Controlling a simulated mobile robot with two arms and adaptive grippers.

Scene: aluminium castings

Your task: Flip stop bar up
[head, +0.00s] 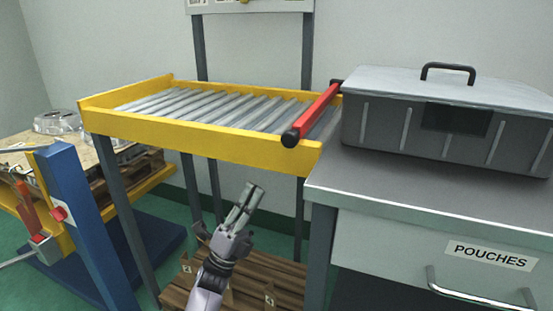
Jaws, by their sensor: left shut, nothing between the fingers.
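The red stop bar (316,112) lies across the right end of the roller conveyor (200,132), which has a yellow frame and grey rollers. The bar has dark ends; the near one rests at the front rail. My left gripper (250,192) is in front of and below the conveyor's front rail, left of the bar's near end and apart from it. Its fingers are together, with nothing between them, and point up. My right gripper does not show.
A steel bench (420,191) with a drawer marked POUCHES stands right of the conveyor. A grey lidded case (440,110) sits on it. Wooden pallets (265,270) lie below the conveyor. A blue post (80,225) and a casting (57,122) are at the left.

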